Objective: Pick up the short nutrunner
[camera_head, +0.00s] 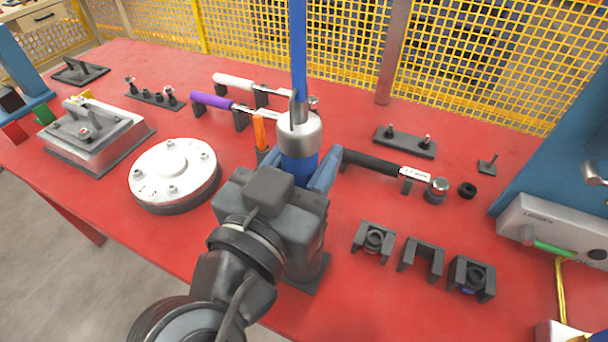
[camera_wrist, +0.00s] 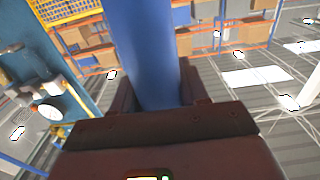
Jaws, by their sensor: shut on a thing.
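The short nutrunner (camera_head: 299,135) has a blue body with a silver collar, and stands upright in the middle of the head view. My gripper (camera_head: 302,172) is shut on its blue lower body, with a blue finger showing on the right side. A blue rod or hose (camera_head: 298,45) rises straight up from its top. In the wrist view the blue cylinder (camera_wrist: 150,55) stands between the dark jaws (camera_wrist: 158,98). My gripper and wrist hide the tool's lower end, so I cannot tell whether it touches the red table (camera_head: 190,235).
A round silver flange (camera_head: 173,172) and a grey block (camera_head: 98,135) lie left. Wrenches with white (camera_head: 235,82), purple (camera_head: 212,100) and black (camera_head: 370,163) handles rest on stands behind and right. Black holders (camera_head: 422,255) stand front right. A yellow mesh fence (camera_head: 480,75) closes the back.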

